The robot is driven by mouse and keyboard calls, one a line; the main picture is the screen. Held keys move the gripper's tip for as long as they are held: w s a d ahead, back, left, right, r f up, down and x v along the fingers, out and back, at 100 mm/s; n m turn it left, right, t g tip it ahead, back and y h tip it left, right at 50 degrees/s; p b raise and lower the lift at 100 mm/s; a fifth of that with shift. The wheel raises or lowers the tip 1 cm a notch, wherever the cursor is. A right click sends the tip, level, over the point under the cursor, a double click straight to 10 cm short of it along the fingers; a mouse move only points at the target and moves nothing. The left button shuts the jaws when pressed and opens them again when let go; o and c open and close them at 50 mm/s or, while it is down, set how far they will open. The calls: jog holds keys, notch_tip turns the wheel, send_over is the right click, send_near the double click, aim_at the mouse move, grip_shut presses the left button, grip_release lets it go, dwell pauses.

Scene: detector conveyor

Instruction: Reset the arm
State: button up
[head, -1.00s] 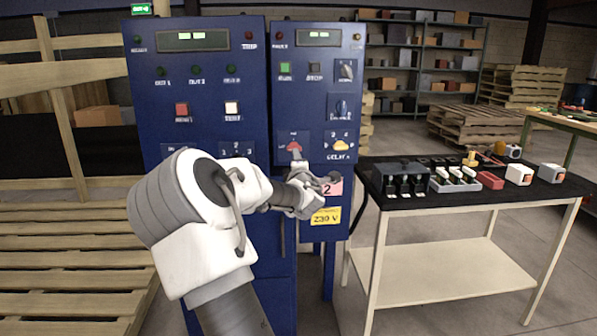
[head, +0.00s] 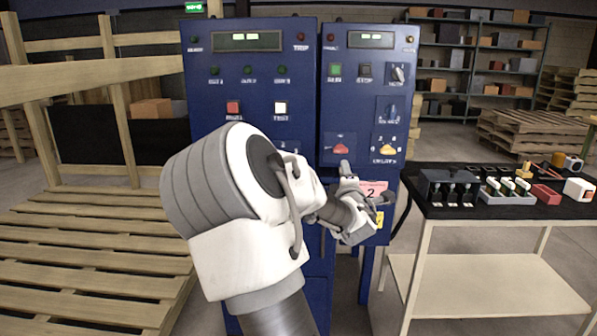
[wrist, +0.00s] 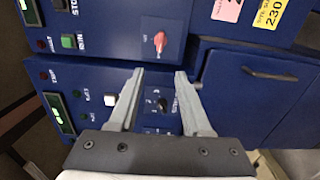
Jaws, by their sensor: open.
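My arm reaches from the bottom of the head view toward the blue control cabinets. My gripper (head: 364,180) is in front of the lower part of the right cabinet (head: 350,105), near its pink "2" label (head: 373,190). In the wrist view my gripper (wrist: 157,74) is open, with nothing between its two grey fingers. Between and beyond the fingers are the cabinet panels and a black rotary switch (wrist: 168,104). A red knob (wrist: 160,41) is beyond the fingertips, apart from them; it also shows in the head view (head: 341,149).
The left cabinet (head: 205,75) stands close beside the right one. A table with a black top (head: 470,208) at right bears switch modules and small boxes. Wooden pallets (head: 90,245) lie at left. Shelves (head: 470,60) stand behind, with open floor between.

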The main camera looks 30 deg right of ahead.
jog(key=s+a+f+m+g+y, duration=0.55)
jog(key=s+a+m, duration=0.25)
jog(key=a+m, duration=0.3)
jog(key=s+a+r+g+y, duration=0.1)
jog(key=s+a+g+y, duration=0.3)
jog(key=s+a, duration=1.8)
notch_tip(320, 180, up, 21)
jog(key=p, duration=2.1)
jog(key=shift+m, duration=0.4)
jog(key=shift+s+d, duration=0.1)
jog(key=shift+d, duration=0.1)
